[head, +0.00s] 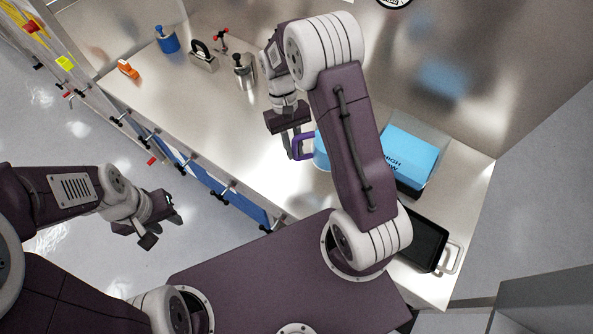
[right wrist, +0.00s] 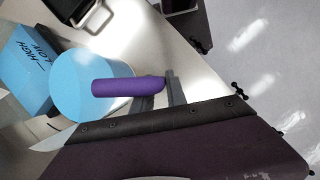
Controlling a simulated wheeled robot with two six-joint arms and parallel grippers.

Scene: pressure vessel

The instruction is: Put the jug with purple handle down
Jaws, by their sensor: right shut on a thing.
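The jug has a light blue round body (head: 321,152) and a purple handle (head: 303,146). My right arm hides much of the jug in the head view. My right gripper (head: 299,151) is shut on the purple handle. In the right wrist view the blue body (right wrist: 78,84) and purple handle (right wrist: 122,87) show, with the fingers of my right gripper (right wrist: 173,88) at the handle's far end. The jug is over the metal worktop (head: 200,110); I cannot tell whether its base touches it. My left gripper (head: 160,220) is open and empty, away from the worktop.
A blue box (head: 411,150) with black lettering and a black tray (head: 424,243) lie right of the jug. A metal canister (head: 244,70), a dark-handled weight (head: 203,56), a blue pot (head: 166,39) and an orange item (head: 127,69) stand farther left. The worktop's middle-left is clear.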

